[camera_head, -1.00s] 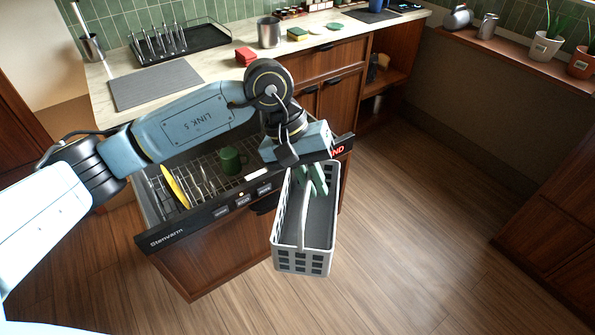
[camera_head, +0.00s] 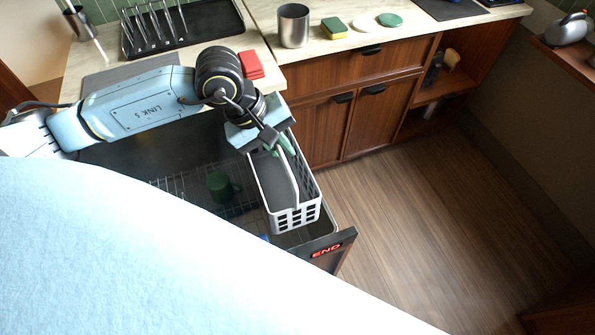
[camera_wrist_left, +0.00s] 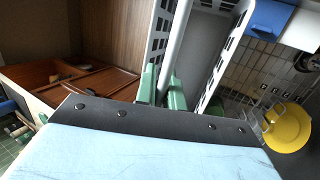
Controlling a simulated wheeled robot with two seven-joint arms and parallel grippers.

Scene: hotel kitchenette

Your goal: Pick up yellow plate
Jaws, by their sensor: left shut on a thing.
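The yellow plate (camera_wrist_left: 287,127) shows at the right of the left wrist view, in the wire rack of the pulled-out dishwasher drawer. In the head view it is hidden behind a large pale-blue part in the foreground. My left gripper (camera_head: 281,147) is shut on the handle of a light grey basket (camera_head: 293,217). Its green fingers (camera_wrist_left: 162,90) are on either side of the handle in the left wrist view. The basket is upright at the right end of the drawer; I cannot tell whether it rests on the rack. My right gripper is not in view.
A green mug (camera_head: 219,186) stands in the rack, left of the basket. The drawer front (camera_head: 334,246) shows a red END display. The floor at right is clear.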

